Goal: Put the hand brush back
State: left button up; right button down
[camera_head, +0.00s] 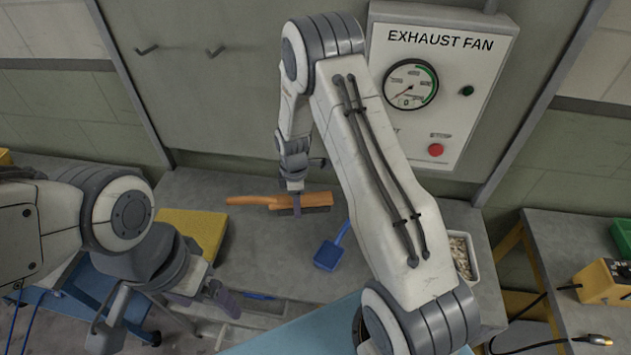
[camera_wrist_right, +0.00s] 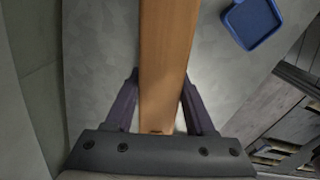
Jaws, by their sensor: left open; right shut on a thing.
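The hand brush (camera_head: 312,200) has an orange-brown wooden body with dark bristles below and a handle toward the left. My right gripper (camera_head: 297,200) is shut on it, over the grey bench. In the right wrist view the brush's wooden body (camera_wrist_right: 165,60) lies between the two fingers of my right gripper (camera_wrist_right: 160,100). I cannot tell whether the bristles touch the bench top. My left gripper (camera_head: 210,300) is open and empty near the bench's front edge at lower left. Two wall hooks (camera_head: 147,50) and (camera_head: 215,52) on the grey panel are empty.
A blue dustpan (camera_head: 328,254) lies on the bench right of the brush and also shows in the right wrist view (camera_wrist_right: 252,22). A yellow sponge-like block (camera_head: 195,230) is at left. A white tray of pale bits (camera_head: 463,255) stands at right. An exhaust fan panel (camera_head: 440,85) is on the wall.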

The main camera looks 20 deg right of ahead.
jog(key=w+d+n+p, duration=0.2)
jog(key=d+n, duration=0.4)
jog(key=d, duration=0.1)
jog(key=shift+a+f+b, duration=0.2)
jog(key=shift+f+b, duration=2.35)
jog(key=shift+f, duration=0.35)
jog(key=shift+f+b, duration=0.45)
jog(key=shift+f, duration=0.15)
jog(key=shift+c, duration=0.8)
grip_release()
